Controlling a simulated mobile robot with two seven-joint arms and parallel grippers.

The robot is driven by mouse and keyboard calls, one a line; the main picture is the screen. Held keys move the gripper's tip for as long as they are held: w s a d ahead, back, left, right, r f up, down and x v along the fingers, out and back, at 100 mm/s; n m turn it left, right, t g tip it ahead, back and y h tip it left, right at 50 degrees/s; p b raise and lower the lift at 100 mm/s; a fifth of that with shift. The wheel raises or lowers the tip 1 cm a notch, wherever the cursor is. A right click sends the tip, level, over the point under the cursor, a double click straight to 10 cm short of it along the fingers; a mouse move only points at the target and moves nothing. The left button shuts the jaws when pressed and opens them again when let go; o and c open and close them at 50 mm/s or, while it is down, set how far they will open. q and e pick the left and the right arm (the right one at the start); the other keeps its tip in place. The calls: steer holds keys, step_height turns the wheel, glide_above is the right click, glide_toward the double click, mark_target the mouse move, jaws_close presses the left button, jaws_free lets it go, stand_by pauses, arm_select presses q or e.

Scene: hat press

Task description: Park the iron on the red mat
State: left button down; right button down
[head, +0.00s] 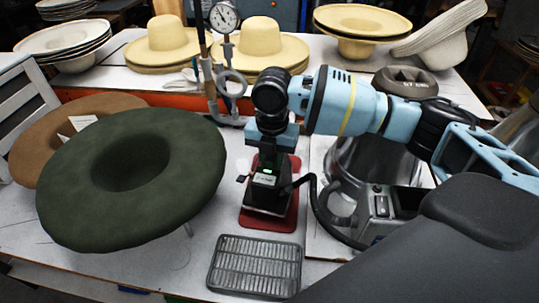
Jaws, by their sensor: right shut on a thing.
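The red mat (285,212) lies on the white table near the middle, and its edges show around a dark iron. The iron (268,200) is mostly hidden under my right gripper. It is over the mat, apparently upright; I cannot tell whether its base touches the mat. My right gripper (266,184) points down from above and is shut on the iron, with its fingers hard to make out. A black cord runs from the iron's right side down to the table. My left gripper is not in view.
A metal grille (255,266) lies in front of the mat. A big green felt hat (178,205) stands to the left. A shiny metal machine (372,160) stands to the right. A pipe with a gauge (223,17) rises behind. Straw hats (165,42) fill the back table.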

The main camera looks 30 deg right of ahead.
steer(key=shift+f+b, duration=0.5)
steer(key=shift+f, duration=0.2)
steer(key=shift+f, duration=0.35)
stand_by(0.8)
steer(key=c, duration=1.2)
jaws_free()
steer(key=shift+o, duration=0.5)
steer(key=shift+s+f, duration=0.15)
steer(key=shift+f, duration=0.2)
steer(key=shift+r+p, duration=0.35)
steer(key=shift+r, duration=3.8)
